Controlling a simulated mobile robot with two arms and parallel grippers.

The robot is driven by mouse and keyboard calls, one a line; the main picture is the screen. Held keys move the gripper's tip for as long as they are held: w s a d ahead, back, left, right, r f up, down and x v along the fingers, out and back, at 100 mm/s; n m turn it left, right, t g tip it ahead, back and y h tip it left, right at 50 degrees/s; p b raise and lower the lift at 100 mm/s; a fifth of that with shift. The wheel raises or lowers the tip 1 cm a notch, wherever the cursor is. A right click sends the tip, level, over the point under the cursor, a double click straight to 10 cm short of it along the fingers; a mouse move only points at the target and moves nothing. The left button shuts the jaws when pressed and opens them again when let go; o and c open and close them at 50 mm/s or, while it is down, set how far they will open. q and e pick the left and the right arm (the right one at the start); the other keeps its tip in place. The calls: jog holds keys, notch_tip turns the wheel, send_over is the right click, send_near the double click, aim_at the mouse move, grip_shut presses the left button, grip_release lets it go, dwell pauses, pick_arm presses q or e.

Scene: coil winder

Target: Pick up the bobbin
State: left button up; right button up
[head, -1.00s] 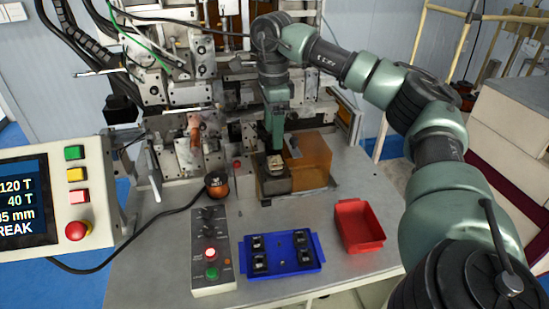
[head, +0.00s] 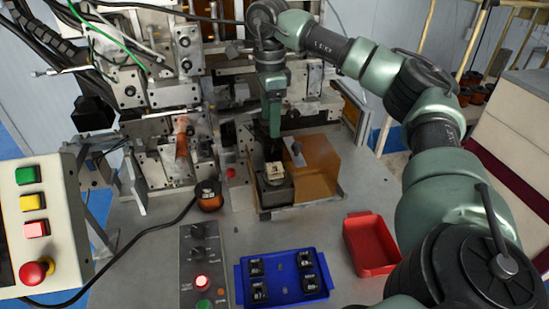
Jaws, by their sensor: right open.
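A small pale bobbin (head: 274,171) sits on a dark block fixture (head: 275,190) at the front of the winding machine. My right gripper (head: 274,150) points straight down just above the bobbin with its jaws open. Whether the fingertips touch the bobbin or reach around it is hard to tell at this size. A blue tray (head: 285,279) on the table holds several small black parts in its corners. My left gripper is not in view.
An amber box (head: 315,168) stands right beside the fixture. A red bin (head: 370,245) is at the right, a control box (head: 205,255) with a lit red lamp at front left. A copper wire spool (head: 209,195) lies left of the fixture. Bare grey table lies between them.

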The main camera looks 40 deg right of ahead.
aim_at(275, 163)
notch_tip(275, 163, down, 8)
jog(key=b, duration=0.7)
jog(key=shift+r, duration=0.1)
jog(key=shift+s+f, duration=0.1)
jog(key=shift+f, duration=0.3)
jog(key=f+p, duration=0.1)
jog(key=f, duration=0.1)
jog(key=f+p, duration=0.1)
jog(key=f, duration=0.1)
jog(key=d+f, duration=0.1)
jog(key=f, duration=0.1)
jog(key=shift+s+p, duration=0.2)
jog(key=shift+p, duration=0.2)
jog(key=shift+f, duration=0.45)
jog(key=c, duration=1.4)
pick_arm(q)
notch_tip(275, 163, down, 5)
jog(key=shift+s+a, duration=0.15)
